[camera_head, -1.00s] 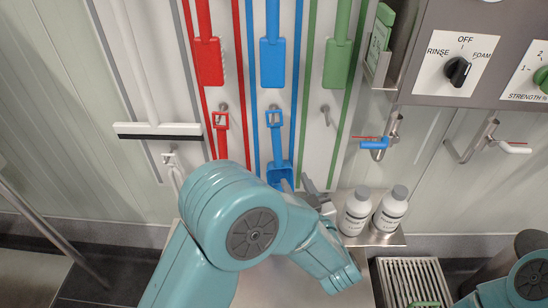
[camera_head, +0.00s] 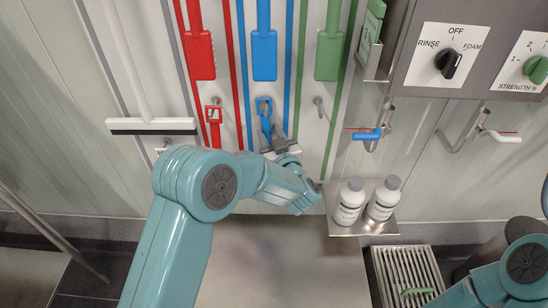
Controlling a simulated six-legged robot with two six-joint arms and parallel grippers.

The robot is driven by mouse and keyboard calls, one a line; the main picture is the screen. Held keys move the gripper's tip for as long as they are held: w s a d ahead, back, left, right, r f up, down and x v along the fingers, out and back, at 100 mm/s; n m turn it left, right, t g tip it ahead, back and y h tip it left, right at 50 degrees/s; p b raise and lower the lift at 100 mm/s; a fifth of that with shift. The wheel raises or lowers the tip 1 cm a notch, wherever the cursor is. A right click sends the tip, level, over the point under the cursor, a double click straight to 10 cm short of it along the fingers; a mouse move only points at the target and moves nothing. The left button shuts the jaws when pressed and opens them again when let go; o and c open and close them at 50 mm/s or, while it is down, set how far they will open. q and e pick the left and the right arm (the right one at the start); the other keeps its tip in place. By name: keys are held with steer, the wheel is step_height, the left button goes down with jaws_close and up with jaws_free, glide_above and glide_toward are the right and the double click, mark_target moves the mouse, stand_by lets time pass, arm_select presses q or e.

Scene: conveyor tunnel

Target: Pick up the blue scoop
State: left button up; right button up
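The blue scoop (camera_head: 265,108) hangs by its looped handle end on a hook of the wall board, in the blue-outlined strip. Its lower part is hidden behind my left gripper (camera_head: 279,144). The gripper's grey fingers are at the scoop's handle, just below the loop. Whether they are closed on it or only beside it cannot be made out. My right arm shows at the lower right, but its gripper is out of the picture.
A red scoop (camera_head: 214,120) hangs to the left, and an empty hook (camera_head: 319,106) is to the right. Blue brush (camera_head: 264,56) hangs above. Two white bottles (camera_head: 350,200) stand on a metal shelf (camera_head: 348,229) at the right. A squeegee (camera_head: 150,126) hangs at the left.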

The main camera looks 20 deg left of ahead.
arm_select(q)
jaws_close()
steer(key=shift+w+r, duration=0.1)
steer(key=shift+r, duration=0.5)
steer(key=s+d, duration=0.2)
steer(key=s, duration=0.6)
steer(key=s+d+b, duration=0.1)
steer(key=s+d, duration=0.2)
steer(key=s, duration=0.6)
steer(key=shift+s+r, duration=0.2)
steer(key=shift+r, duration=0.05)
steer(key=shift+c, duration=1.9)
jaws_free()
jaws_close()
